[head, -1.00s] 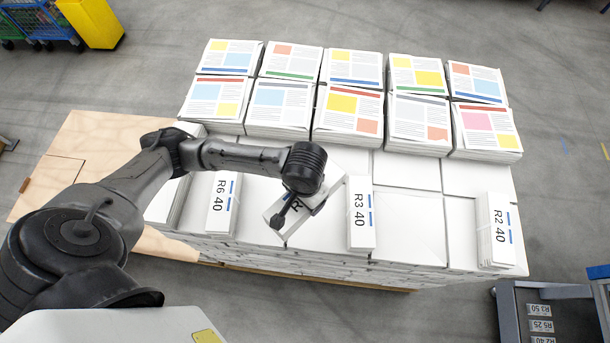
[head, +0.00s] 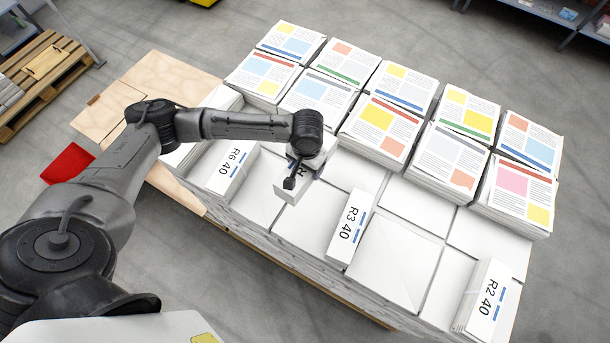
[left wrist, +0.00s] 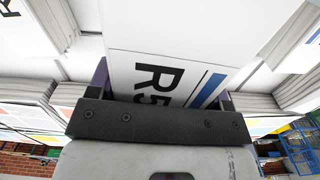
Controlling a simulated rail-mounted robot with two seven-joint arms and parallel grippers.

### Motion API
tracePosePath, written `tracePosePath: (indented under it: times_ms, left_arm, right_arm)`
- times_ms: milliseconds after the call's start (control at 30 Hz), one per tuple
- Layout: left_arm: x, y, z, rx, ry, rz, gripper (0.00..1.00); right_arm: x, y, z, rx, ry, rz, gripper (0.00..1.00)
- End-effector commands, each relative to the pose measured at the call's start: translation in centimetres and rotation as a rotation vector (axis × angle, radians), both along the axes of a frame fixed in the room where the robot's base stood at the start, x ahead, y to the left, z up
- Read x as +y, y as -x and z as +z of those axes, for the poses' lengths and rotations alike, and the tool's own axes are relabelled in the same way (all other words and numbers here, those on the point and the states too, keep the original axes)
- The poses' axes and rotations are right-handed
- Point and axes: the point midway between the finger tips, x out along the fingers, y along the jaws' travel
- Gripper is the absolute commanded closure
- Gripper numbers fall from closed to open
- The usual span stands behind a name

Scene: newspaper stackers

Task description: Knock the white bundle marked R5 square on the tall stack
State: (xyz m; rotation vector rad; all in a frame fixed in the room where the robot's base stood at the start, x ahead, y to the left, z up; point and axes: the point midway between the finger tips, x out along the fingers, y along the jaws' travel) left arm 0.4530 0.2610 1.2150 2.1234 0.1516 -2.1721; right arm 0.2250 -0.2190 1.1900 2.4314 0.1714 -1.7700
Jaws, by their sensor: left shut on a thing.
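The white bundle marked R5 (left wrist: 160,45) fills the middle of the left wrist view, its black R5 and blue bar showing between the fingers. My left gripper (left wrist: 160,82) is shut on it. In the head view the bundle (head: 288,194) shows partly under my left gripper (head: 298,180), over the near part of the tall stack (head: 395,262). Most of its label is hidden there, and I cannot tell whether it touches the stack. My right gripper is not in view.
White bundles marked R6 40 (head: 226,168), R3 40 (head: 348,226) and R2 40 (head: 486,301) stand along the stack's near side. Printed newspaper piles (head: 390,122) cover its far side. A plywood board (head: 150,88) lies at the left, and a wooden pallet (head: 45,75) stands beyond it.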

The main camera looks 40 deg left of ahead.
Motion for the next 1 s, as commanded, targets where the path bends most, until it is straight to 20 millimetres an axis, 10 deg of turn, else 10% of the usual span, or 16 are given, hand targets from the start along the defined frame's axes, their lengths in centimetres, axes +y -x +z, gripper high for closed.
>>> tracePosePath:
  times_ms: [300,1000]
  left_arm:
    - [3.3,-2.9,-0.7,-0.023,-0.002,0.071,0.88]
    - [3.4,-3.1,-5.0,-0.026,-0.001,0.074,0.88]
  right_arm:
    - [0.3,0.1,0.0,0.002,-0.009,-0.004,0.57]
    - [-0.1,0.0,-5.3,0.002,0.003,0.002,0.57]
